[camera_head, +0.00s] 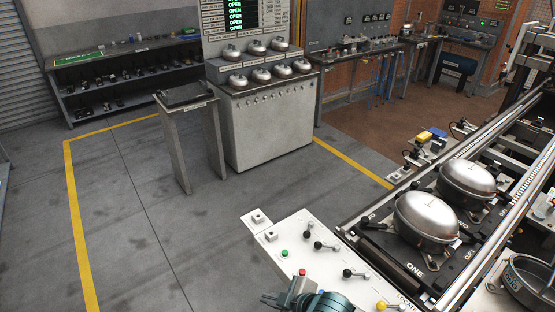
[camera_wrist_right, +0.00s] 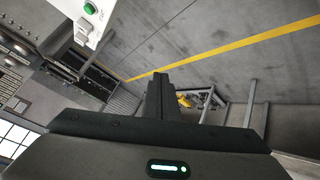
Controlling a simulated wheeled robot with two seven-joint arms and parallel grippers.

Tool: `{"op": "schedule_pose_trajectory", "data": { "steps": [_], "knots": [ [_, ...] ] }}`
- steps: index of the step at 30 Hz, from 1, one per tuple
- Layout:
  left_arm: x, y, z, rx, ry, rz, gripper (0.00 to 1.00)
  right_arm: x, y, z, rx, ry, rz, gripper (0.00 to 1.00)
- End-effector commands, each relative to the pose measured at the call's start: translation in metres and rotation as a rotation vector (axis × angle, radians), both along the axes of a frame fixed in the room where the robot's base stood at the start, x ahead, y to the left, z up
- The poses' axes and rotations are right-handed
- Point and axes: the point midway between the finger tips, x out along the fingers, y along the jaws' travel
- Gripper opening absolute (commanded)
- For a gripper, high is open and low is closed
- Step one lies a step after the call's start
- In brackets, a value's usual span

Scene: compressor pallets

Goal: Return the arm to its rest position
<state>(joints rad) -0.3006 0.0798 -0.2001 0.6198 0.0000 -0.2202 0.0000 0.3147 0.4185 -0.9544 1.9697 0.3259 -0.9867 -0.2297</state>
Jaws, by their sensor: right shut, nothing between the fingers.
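My right gripper (camera_wrist_right: 158,82) is shut and empty in the wrist view, its dark fingers pressed together over open floor. In the head view part of my right arm and gripper (camera_head: 310,300) shows at the bottom edge, beside the white control panel (camera_head: 318,240); its fingertips are not clear there. My left gripper is not in view. Two silver domed compressors (camera_head: 425,213) (camera_head: 467,179) sit on dark pallets (camera_head: 385,242) on the conveyor at the right.
The panel carries levers and a green button (camera_head: 284,253). A conveyor rail (camera_head: 495,232) runs along the right. A grey cabinet (camera_head: 268,127) with several domed parts and a small stand (camera_head: 187,140) stand at the back. The floor (camera_head: 150,230) at left is clear inside yellow lines.

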Motion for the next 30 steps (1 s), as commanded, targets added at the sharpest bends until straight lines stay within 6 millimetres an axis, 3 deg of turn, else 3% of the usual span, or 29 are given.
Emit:
{"op": "schedule_pose_trajectory", "data": {
  "steps": [1, 8, 21, 30],
  "knots": [
    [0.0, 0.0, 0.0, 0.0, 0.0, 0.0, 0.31, -0.013, -0.001, 0.0, 0.024, 0.031, -0.04, 0.0],
    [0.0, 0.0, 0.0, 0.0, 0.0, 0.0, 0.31, -0.053, -0.035, 0.001, 0.081, 0.159, -0.265, 0.0],
    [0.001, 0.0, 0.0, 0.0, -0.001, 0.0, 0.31, -0.157, -0.16, -0.022, 0.054, 0.416, -0.759, 0.0],
    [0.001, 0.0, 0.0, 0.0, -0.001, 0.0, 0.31, -0.21, -0.212, -0.028, 0.002, 0.506, -0.946, 0.0]
  ]
}}
